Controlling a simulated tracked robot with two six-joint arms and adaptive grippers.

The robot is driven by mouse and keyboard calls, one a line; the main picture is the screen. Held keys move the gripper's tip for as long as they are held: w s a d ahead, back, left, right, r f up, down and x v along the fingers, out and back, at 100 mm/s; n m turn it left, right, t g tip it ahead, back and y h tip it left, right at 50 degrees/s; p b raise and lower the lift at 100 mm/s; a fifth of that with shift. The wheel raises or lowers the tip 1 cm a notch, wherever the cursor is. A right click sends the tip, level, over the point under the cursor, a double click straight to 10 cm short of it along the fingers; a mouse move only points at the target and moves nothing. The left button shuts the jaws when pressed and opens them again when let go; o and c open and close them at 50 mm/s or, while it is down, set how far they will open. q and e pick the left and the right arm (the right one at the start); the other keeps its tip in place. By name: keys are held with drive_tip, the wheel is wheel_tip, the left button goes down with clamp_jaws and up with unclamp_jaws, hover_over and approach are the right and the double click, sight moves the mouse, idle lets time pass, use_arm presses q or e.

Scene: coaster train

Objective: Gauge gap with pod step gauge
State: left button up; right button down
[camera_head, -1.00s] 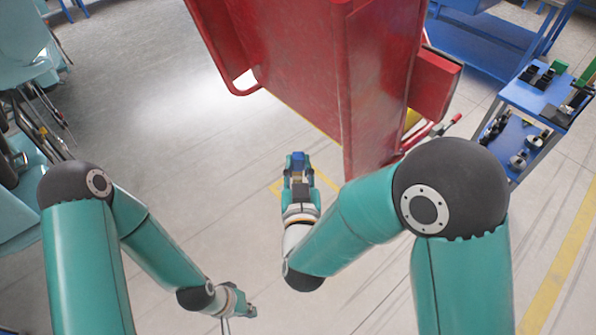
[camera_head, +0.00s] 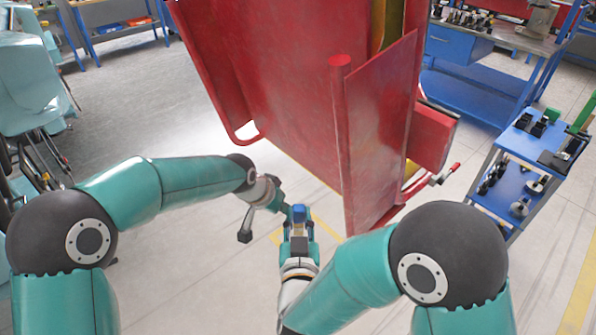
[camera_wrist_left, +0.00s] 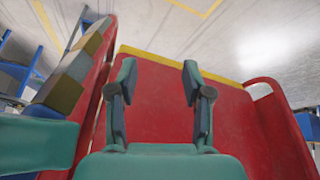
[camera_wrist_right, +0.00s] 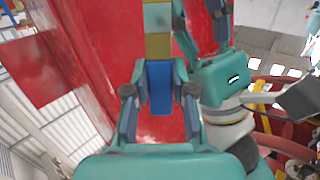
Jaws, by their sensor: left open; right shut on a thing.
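The pod step gauge, with a blue end block (camera_head: 299,212), is in my right gripper (camera_head: 299,226) in front of the red coaster pod (camera_head: 270,90). In the right wrist view the fingers (camera_wrist_right: 158,100) close on the gauge's blue block (camera_wrist_right: 159,82), with a yellow step (camera_wrist_right: 158,46) and a grey-green step beyond. My left gripper (camera_head: 281,204) is beside the gauge. In the left wrist view its fingers (camera_wrist_left: 159,88) are apart and empty, facing a red panel (camera_wrist_left: 160,125), with the stepped gauge (camera_wrist_left: 76,66) to their left. I cannot tell which gap is meant.
A blue cart (camera_head: 520,180) with black and metal parts stands at the right. A blue workbench (camera_head: 465,85) is behind it. A red side box (camera_head: 433,135) and a handle stick out from the pod's right. Open floor (camera_head: 165,135) lies left of the pod.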

use_arm(q)
drive_tip(key=d+r+m, duration=0.3)
drive_tip(key=r, duration=0.8)
drive_tip(key=m+g+y, duration=0.2)
drive_tip(key=m+y, duration=0.2)
drive_tip(key=m, duration=0.5)
approach(299, 208)
drive_tip(key=x, duration=0.9)
drive_tip(key=shift+f, duration=0.25)
clamp_jaws()
use_arm(e)
drive_tip(key=c, duration=0.9)
unclamp_jaws()
